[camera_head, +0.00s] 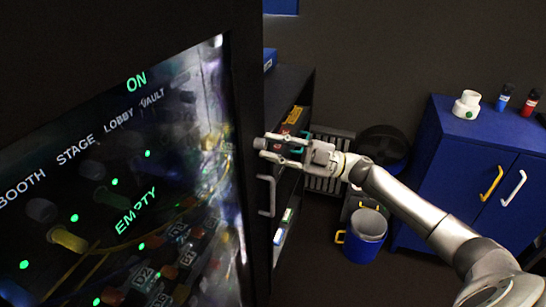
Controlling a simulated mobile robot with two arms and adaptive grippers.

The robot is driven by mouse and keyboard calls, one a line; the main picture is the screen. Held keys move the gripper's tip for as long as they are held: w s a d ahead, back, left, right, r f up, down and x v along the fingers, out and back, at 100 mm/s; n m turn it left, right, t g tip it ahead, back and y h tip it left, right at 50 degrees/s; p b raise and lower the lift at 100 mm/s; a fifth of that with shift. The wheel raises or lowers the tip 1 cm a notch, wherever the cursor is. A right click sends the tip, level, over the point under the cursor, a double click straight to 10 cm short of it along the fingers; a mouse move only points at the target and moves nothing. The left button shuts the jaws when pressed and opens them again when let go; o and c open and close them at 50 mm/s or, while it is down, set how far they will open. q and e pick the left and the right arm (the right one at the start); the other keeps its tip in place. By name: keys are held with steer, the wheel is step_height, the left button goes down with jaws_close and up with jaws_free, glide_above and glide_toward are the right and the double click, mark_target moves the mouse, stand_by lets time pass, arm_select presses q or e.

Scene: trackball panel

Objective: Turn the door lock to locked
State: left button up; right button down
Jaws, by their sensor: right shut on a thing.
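A dark door or panel edge (243,90) stands at the centre left, beside the glossy lit panel. On its narrow face is a small grey lock knob (259,144). My right gripper (268,147) reaches in from the right and is shut on the lock knob, with one finger above and one below it. A grey door handle (267,196) sits just below the gripper. The knob's turned position is too small to tell. My left gripper is not in view.
The glossy panel (130,190) shows green dots and words. A blue cabinet (450,150) with a white jar (467,104) and small bottles stands right. A blue bucket (364,238) is on the floor. Shelves (292,85) lie behind the door.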

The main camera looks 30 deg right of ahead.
steer(key=n+g+b, duration=0.1)
steer(key=n, duration=0.3)
steer(key=shift+w+d+g+b, duration=0.1)
steer(key=shift+g+b, duration=0.3)
steer(key=shift+r+n+g+h+b, duration=0.15)
steer(key=shift+n+h+b, duration=0.1)
steer(key=shift+n, duration=0.45)
steer(key=shift+r+n+g+h+b, duration=0.15)
steer(key=shift+n+b, duration=0.1)
steer(key=shift+n, duration=0.75)
steer(key=shift+f, duration=0.1)
steer(key=c, duration=1.2)
jaws_free()
